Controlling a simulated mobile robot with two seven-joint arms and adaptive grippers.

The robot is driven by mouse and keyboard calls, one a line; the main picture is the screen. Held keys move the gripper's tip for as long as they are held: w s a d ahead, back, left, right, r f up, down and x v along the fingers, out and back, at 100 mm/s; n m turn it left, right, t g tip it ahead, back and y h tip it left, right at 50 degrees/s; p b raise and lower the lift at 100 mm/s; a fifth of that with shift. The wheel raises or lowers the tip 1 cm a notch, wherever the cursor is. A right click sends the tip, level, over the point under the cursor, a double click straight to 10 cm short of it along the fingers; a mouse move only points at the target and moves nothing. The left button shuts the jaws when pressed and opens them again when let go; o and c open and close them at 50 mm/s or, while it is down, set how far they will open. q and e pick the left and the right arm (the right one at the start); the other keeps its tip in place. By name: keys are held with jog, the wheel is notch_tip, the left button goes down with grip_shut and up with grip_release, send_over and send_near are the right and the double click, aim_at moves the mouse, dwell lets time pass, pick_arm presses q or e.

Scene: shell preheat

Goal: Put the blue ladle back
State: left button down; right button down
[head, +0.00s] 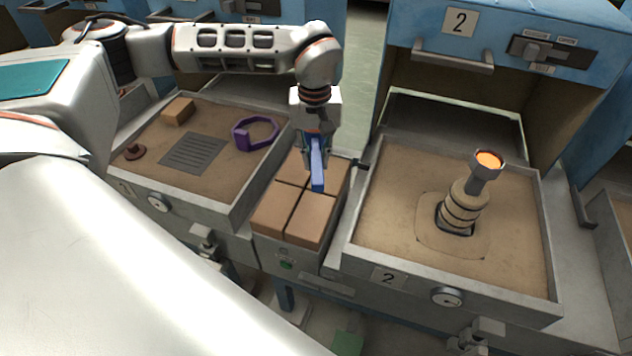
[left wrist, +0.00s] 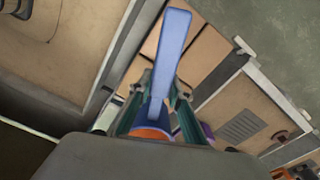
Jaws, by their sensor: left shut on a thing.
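My left gripper (head: 312,150) is shut on the blue ladle (head: 317,172) and holds it above the stack of brown blocks in the middle. In the left wrist view the ladle's flat blue handle (left wrist: 168,52) sticks out from between the fingers (left wrist: 158,100), with an orange part low down at the gripper. Most of the ladle is hidden by the gripper and the wrist. I cannot tell whether the handle touches the blocks. My right gripper is not in view.
Brown blocks (head: 312,219) fill the bin between two sand trays. The left tray (head: 140,187) holds a purple ring-shaped tool (head: 241,136), a grate (head: 194,152) and a small block (head: 178,111). The right tray (head: 543,230) holds an upright ringed post (head: 464,203) with a glowing orange cup (head: 487,163).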

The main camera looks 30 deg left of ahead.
pick_arm(q)
notch_tip(320, 180, down, 8)
jog(key=shift+f+b, duration=0.15)
jog(key=shift+b, duration=0.25)
jog(key=c, duration=1.9)
grip_release()
jog(key=shift+f, duration=0.1)
